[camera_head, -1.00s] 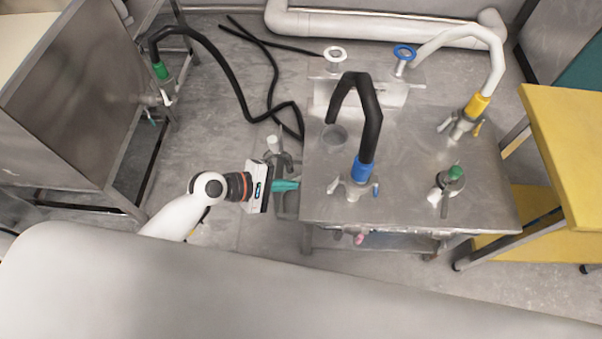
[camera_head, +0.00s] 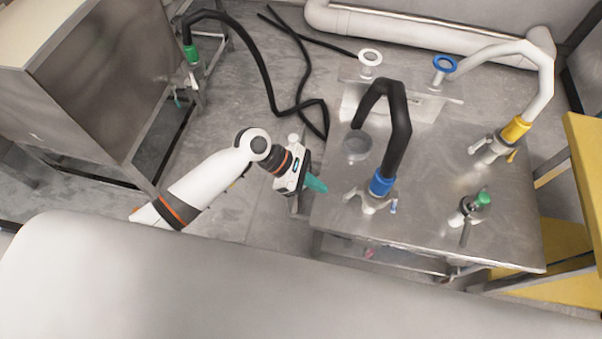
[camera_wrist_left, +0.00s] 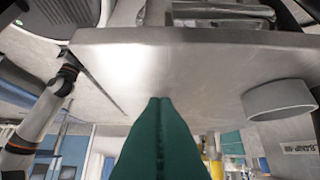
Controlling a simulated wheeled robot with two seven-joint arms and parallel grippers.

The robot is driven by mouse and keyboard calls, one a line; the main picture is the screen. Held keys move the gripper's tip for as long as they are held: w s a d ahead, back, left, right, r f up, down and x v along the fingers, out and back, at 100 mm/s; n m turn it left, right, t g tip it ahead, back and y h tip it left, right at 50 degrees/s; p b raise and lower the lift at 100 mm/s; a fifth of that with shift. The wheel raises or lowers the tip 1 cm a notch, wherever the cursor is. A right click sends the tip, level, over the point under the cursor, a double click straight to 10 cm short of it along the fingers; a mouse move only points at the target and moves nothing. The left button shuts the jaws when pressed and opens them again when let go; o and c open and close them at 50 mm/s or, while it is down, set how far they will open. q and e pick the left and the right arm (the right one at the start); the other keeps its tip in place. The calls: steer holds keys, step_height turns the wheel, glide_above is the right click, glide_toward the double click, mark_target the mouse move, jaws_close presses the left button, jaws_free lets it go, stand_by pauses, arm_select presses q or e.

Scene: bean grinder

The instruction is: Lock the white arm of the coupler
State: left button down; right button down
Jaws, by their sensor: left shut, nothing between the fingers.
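A coupler with a blue collar (camera_head: 382,185) stands on the metal table, with a black hose rising from it. Its white arm (camera_head: 351,193) points out to the left and its blue arm (camera_head: 393,206) is on the right. My left gripper (camera_head: 318,184) is at the table's left edge, left of this coupler and apart from it. Its teal fingers are shut and empty. They also show in the left wrist view (camera_wrist_left: 160,104), pointing across a bare metal surface. The coupler's white arm is not clear in that view. My right gripper is not in view.
A grey open cup (camera_head: 357,147) stands behind the white arm. A yellow-collared coupler (camera_head: 515,130) and a green-capped fitting (camera_head: 475,206) stand to the right. White (camera_head: 370,58) and blue (camera_head: 444,65) ring ports are at the back. The metal table (camera_head: 435,175) is bare between them.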

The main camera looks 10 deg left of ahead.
mark_target(344, 197)
arm_select(q)
steer(key=shift+d+f, duration=0.25)
steer(key=shift+d, duration=0.45)
steer(key=shift+d+f, duration=0.2)
steer(key=shift+d, duration=0.5)
steer(key=shift+d+f, duration=0.25)
steer(key=shift+d, duration=0.45)
steer(key=shift+d+f+h+p, duration=0.2)
steer(key=shift+d+h+p, duration=0.3)
steer(key=shift+d+p, duration=0.05)
steer(key=shift+s+f+h, duration=0.15)
steer(key=shift+h, duration=0.25)
